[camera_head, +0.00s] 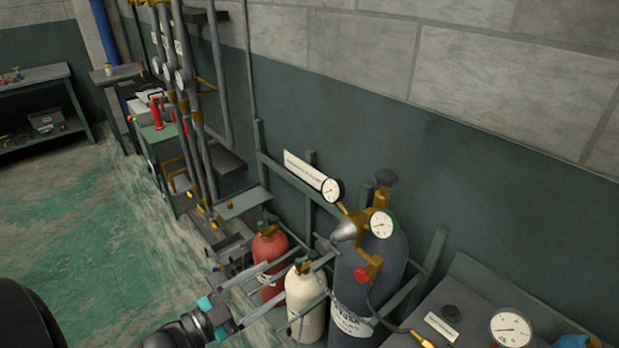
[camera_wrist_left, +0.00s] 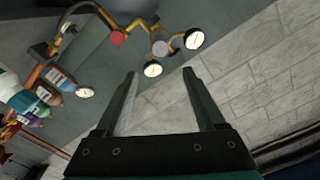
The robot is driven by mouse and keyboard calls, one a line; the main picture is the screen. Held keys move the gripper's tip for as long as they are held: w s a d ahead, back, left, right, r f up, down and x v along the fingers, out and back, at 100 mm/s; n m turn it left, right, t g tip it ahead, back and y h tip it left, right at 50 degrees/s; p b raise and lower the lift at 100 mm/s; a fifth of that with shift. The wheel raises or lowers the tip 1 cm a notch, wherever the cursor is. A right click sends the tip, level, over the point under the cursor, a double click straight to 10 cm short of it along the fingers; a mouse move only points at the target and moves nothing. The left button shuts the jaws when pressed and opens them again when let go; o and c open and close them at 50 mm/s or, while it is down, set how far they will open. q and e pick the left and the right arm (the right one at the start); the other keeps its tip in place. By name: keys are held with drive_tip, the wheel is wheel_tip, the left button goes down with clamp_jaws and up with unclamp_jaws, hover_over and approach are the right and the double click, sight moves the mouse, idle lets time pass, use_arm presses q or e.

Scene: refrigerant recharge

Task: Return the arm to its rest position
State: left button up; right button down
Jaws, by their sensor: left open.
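My left gripper (camera_head: 272,284) comes in from the bottom, with teal marks at its wrist. It appears in front of the red and cream cylinders; its exact distance from them is unclear. In the left wrist view the gripper (camera_wrist_left: 160,73) is open, with nothing between its two fingers. Beyond the fingers are a wall (camera_wrist_left: 255,75) and brass fittings with round gauges (camera_wrist_left: 193,39). My right gripper is not in view.
A red cylinder (camera_head: 268,262), a cream cylinder (camera_head: 305,297) and a tall grey cylinder (camera_head: 375,262) with a gauge (camera_head: 382,223) stand in a rack. A pipe stand (camera_head: 190,110) and benches (camera_head: 38,74) are farther back. Green floor (camera_head: 75,225) at left is clear.

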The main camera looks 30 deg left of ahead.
use_arm(q)
drive_tip(key=s+a+f+n+g+y+b, duration=0.1)
drive_tip(key=s+f+n+g+y+b, duration=0.15)
drive_tip(key=f, duration=0.85)
drive_tip(key=s+f+n+g+y+b, duration=0.1)
drive_tip(key=s+f+n+g+b, duration=0.2)
drive_tip(key=f, duration=0.8)
drive_tip(key=s+a+f+n+g+y+b, duration=0.1)
drive_tip(key=s+f+y+b, duration=0.2)
drive_tip(key=f, duration=0.8)
drive_tip(key=s+d+f+g+b, duration=0.4)
drive_tip(key=s+d+f, duration=0.2)
drive_tip(key=s+f, duration=0.4)
drive_tip(key=s+d+f+n+g+b, duration=0.1)
drive_tip(key=s+d+f+g+b, duration=0.4)
drive_tip(key=s+f, duration=0.6)
wheel_tip(320, 180, down, 3)
drive_tip(key=shift+d+r+h, duration=0.15)
drive_tip(key=shift+d+h, duration=0.2)
drive_tip(key=shift+d, duration=0.2)
drive_tip(key=shift+w+n+g, duration=0.1)
drive_tip(key=shift+n+g, duration=0.15)
